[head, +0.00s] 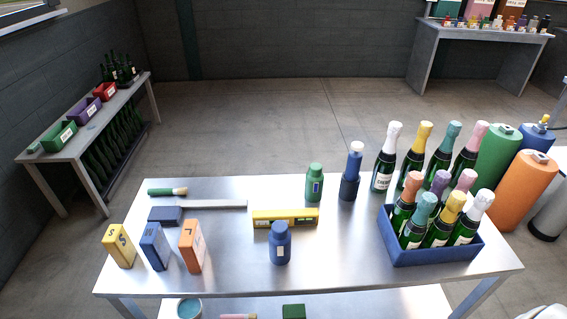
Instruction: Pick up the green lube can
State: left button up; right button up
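A small green can (314,184) with a narrower cap and a blue-and-white label stands upright near the back middle of the metal table (350,262). It stands clear of its neighbours and nothing covers it. I take it to be the lube can, but its print is too small to read. Neither of my grippers shows in the head view.
A blue crate (432,256) of foil-topped bottles is at right.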

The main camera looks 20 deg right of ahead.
aim_at(314, 178)
jog(key=z, duration=0.95)
jog(key=i+j, duration=0.15)
